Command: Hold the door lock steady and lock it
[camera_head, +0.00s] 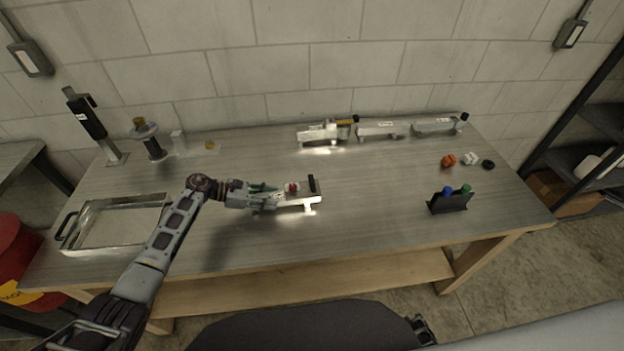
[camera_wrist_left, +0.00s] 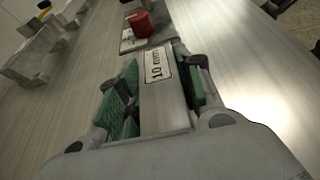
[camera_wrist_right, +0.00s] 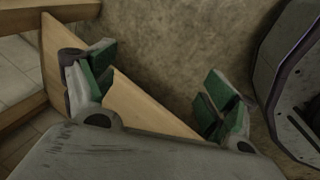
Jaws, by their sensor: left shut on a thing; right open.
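The door lock (camera_head: 300,201) is a silver bar-shaped piece with a red knob (camera_head: 292,187) and an upright black part (camera_head: 312,184) at its right end. It lies near the middle of the table. My left gripper (camera_head: 268,195) is shut on its left end. In the left wrist view the green finger pads (camera_wrist_left: 152,92) sit on both sides of the bar, beside a printed label (camera_wrist_left: 157,66); the red knob (camera_wrist_left: 141,23) stands beyond. My right gripper (camera_wrist_right: 155,95) is open and empty, low by the wooden table frame and floor. The right gripper's fingers do not clearly show in the head view.
Several similar silver lock pieces (camera_head: 378,129) stand along the back of the table (camera_head: 380,215). A metal tray (camera_head: 118,243) is at the left. A black holder (camera_head: 449,203) with blue and green knobs and loose orange, white and black knobs are at the right.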

